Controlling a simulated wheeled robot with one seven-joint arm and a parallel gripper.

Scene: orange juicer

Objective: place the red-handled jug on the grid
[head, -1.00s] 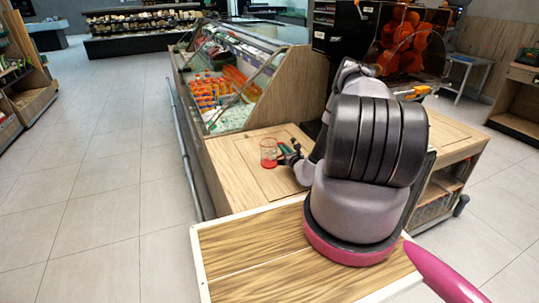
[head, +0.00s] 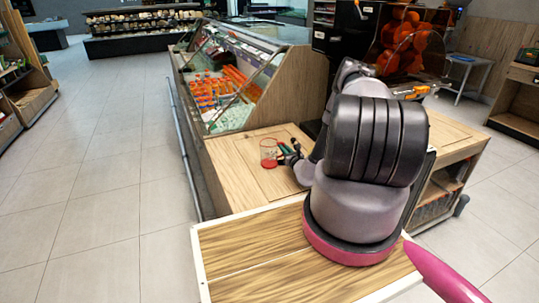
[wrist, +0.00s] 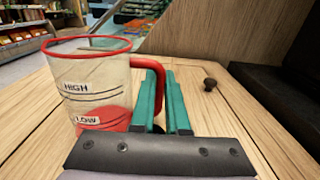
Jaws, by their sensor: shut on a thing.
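The red-handled jug (head: 268,158) is clear with a red rim and red base, and stands upright on the wooden counter in the head view. In the wrist view the jug (wrist: 88,95) is at the left, with HIGH and LOW labels facing me. Its red handle (wrist: 150,64) points right, toward my gripper (wrist: 161,80). My green fingers are close together and shut on the handle, hiding part of it. In the head view my gripper (head: 285,150) is just right of the jug. I cannot make out the grid in either view.
The juicer (head: 400,42) with oranges stands behind my arm, its lower part mostly hidden. A glass-fronted display case (head: 235,85) with bottles stands behind the counter (head: 235,160). Counter in front of the jug is clear.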

